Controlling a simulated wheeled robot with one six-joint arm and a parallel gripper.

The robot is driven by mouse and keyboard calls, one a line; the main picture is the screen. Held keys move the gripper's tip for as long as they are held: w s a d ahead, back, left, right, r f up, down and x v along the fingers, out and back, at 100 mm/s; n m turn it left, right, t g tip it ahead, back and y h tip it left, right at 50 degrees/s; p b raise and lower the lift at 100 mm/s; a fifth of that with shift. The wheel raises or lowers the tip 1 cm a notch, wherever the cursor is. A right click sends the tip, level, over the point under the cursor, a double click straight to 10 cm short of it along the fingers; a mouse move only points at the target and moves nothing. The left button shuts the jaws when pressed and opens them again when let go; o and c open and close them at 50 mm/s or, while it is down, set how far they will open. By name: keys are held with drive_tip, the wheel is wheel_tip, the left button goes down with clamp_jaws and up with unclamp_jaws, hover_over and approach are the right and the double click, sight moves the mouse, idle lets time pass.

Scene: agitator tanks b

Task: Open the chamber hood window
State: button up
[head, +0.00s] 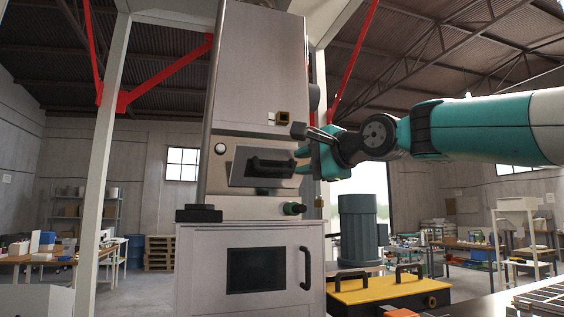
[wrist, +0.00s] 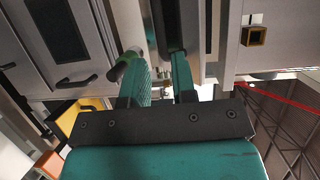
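The chamber hood window (head: 240,178) is a tilted grey panel on the front of the tall metal cabinet, and it looks closed. Its black bar handle (head: 268,166) runs across the panel. My gripper (head: 301,161) is at the right end of this handle, coming from the right. In the wrist view my gripper (wrist: 157,60) has its two teal fingers apart, with a gap between them. The dark handle (wrist: 175,22) shows just beyond the fingertips in the wrist view. I cannot tell whether the fingers touch it.
A lower door (head: 205,268) has a dark window and a vertical handle. A brass-coloured square fitting (head: 283,118) is above. A yellow-topped case (head: 375,290) and a grey cylinder (head: 362,228) stand at right.

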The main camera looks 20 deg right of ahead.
sight(279, 169)
drive_tip(key=p+x, duration=0.3)
drive_tip(key=x, duration=0.5)
drive_tip(key=shift+w, duration=0.1)
drive_tip(key=shift+c, duration=0.4)
clamp_jaws()
